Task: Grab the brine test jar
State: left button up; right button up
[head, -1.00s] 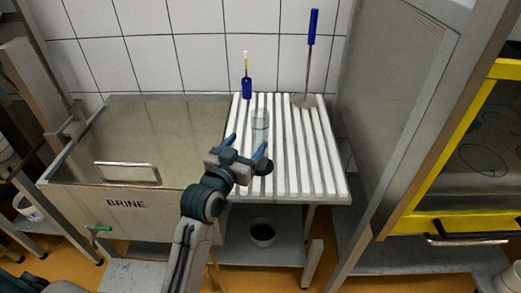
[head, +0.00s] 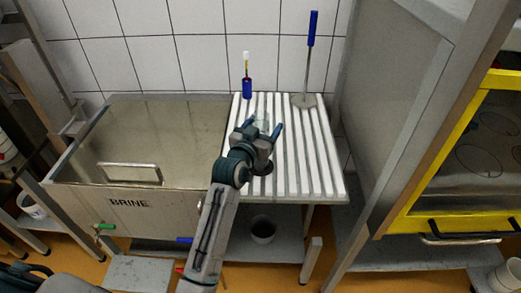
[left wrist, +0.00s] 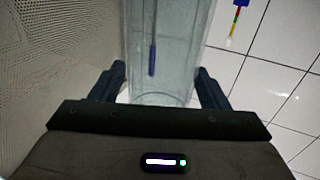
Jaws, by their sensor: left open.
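In the head view the jar stands on the white slatted rack (head: 318,165), mostly hidden by my gripper. My left gripper (head: 263,126) is open, and it also shows in the left wrist view (left wrist: 160,85) with one finger on each side of the jar. A narrow gap seems to remain at the fingers. My right gripper is in neither view.
The steel brine tank (head: 160,130) adjoins the rack on the left. A blue-based instrument (head: 247,88) and a blue-handled tool with a round foot (head: 311,50) stand at the rack's back. A grey cabinet (head: 395,90) stands on the right.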

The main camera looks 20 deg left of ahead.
pick_arm(q)
jog(key=shift+c, duration=0.4)
jog(key=c, duration=1.4)
jog(key=shift+o, duration=0.2)
